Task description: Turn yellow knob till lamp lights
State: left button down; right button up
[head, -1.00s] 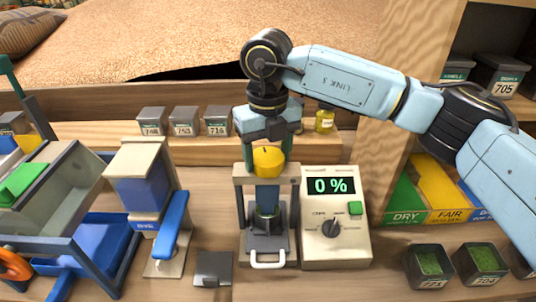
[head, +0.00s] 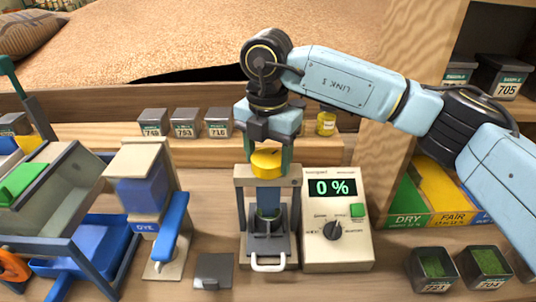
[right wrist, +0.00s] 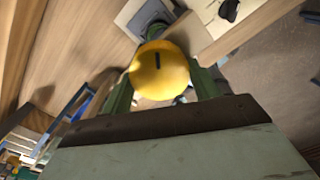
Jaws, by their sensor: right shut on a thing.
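The yellow knob (head: 267,163) sits on top of a small grey press (head: 240,215) in the head view. My right gripper (head: 268,155) comes down from above with its green fingers on either side of the knob, shut on it. In the right wrist view the knob (right wrist: 160,72) is between the two fingers (right wrist: 163,90), with a dark line mark on its top. My left gripper is out of view.
A beige dispenser with a blue lever (head: 172,228) stands left of the press. A grey flat block (head: 213,268) lies in front. Several small labelled tins (head: 185,122) line the back ledge. Tins of green material (head: 432,265) and coloured DRY and FAIR bins (head: 408,218) are at right.

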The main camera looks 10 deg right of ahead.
aim_at(267, 157)
jog(key=shift+w+r+m, duration=0.1)
jog(key=shift+m, duration=1.5)
jog(key=o, duration=1)
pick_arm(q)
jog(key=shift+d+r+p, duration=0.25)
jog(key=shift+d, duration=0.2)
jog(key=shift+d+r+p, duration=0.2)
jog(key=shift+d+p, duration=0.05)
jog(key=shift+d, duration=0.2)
pick_arm(e)
notch_tip(267, 157, up, 13)
jog(key=shift+r, duration=0.15)
